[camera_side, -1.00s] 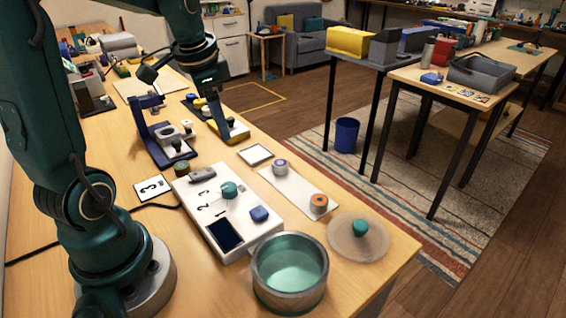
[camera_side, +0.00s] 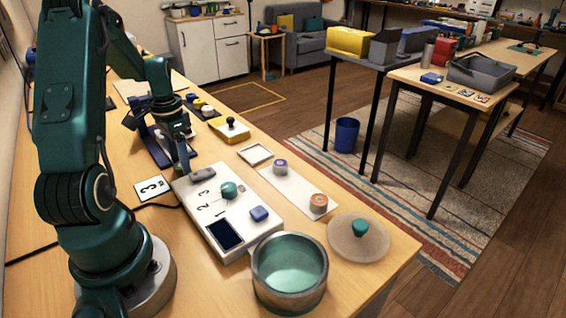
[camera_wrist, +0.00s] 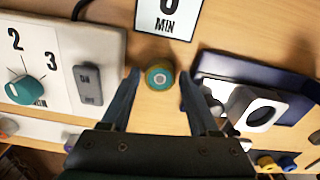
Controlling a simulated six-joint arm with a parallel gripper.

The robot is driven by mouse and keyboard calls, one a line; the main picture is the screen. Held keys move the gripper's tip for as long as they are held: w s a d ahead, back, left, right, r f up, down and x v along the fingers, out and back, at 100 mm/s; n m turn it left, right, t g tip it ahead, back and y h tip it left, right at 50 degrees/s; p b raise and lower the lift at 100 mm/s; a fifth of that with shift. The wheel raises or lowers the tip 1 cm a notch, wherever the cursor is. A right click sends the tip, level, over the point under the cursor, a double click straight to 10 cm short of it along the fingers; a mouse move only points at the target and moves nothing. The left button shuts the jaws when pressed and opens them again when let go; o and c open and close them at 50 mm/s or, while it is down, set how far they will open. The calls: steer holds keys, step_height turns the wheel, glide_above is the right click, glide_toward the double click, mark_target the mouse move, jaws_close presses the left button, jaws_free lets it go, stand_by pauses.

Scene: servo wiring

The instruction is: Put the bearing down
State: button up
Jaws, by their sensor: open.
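A small round part with a teal ring, a tan rim and a grey centre, which I take for the bearing (camera_wrist: 159,76), stands on the wooden table in the wrist view. My gripper (camera_wrist: 158,84) is open, with one finger on each side of it and a gap showing on both sides. In the side view my gripper (camera_side: 184,163) is low beside the far left corner of the white timer panel (camera_side: 228,205), and the round part is hidden there.
A numbered card (camera_side: 154,188) lies close by on the left. A dark blue fixture (camera_wrist: 240,85) stands close on the other side. Two similar round parts, purple (camera_side: 280,166) and orange (camera_side: 318,203), sit on a white strip.

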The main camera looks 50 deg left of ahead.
steer(key=shift+f, duration=0.1)
jaws_close()
